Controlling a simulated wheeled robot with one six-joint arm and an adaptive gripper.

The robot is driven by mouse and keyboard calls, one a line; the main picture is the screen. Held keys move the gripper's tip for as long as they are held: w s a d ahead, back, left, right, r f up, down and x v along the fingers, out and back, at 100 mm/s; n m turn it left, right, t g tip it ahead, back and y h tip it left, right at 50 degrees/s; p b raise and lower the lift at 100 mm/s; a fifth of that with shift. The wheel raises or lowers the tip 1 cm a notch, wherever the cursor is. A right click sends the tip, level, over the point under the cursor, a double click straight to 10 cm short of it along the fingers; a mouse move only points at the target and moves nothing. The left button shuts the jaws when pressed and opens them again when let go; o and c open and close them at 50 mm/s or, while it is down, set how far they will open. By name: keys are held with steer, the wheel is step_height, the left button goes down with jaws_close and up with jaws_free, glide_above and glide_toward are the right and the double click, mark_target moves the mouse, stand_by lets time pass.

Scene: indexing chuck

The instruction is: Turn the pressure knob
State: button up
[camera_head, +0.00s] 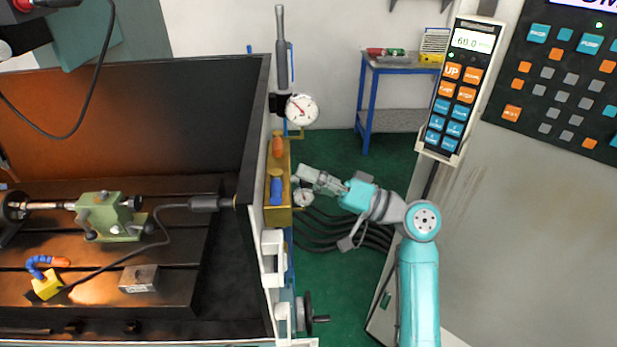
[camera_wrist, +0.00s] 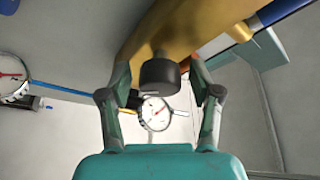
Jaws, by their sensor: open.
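The pressure knob (camera_wrist: 160,76) looks like a dark round knob on a short stem under a yellow manifold block (camera_wrist: 160,22) in the wrist view. My gripper (camera_wrist: 159,68) is open, with one finger on each side of the knob. Gaps show between the knob and both fingers. A small pressure gauge (camera_wrist: 154,114) shows beyond the knob between the fingers. In the head view my gripper (camera_head: 300,176) is at the right side of the yellow block (camera_head: 279,214), just above the small gauge (camera_head: 303,197). The knob cannot be made out there.
A larger dial gauge (camera_head: 302,109) stands above the block. Blue (camera_head: 276,188) and orange (camera_head: 277,145) handles sit on it. The machine's dark wall (camera_head: 253,130) is to the left. Black hoses (camera_head: 340,236) hang below my arm. A control pendant (camera_head: 459,90) is at the right.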

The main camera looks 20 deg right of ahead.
steer(key=shift+c, duration=0.2)
steer(key=c, duration=1.1)
steer(key=shift+n+y, duration=0.6)
steer(key=shift+n, duration=0.8)
steer(key=o, duration=1.1)
steer(key=shift+o, duration=0.2)
steer(key=v, duration=1.2)
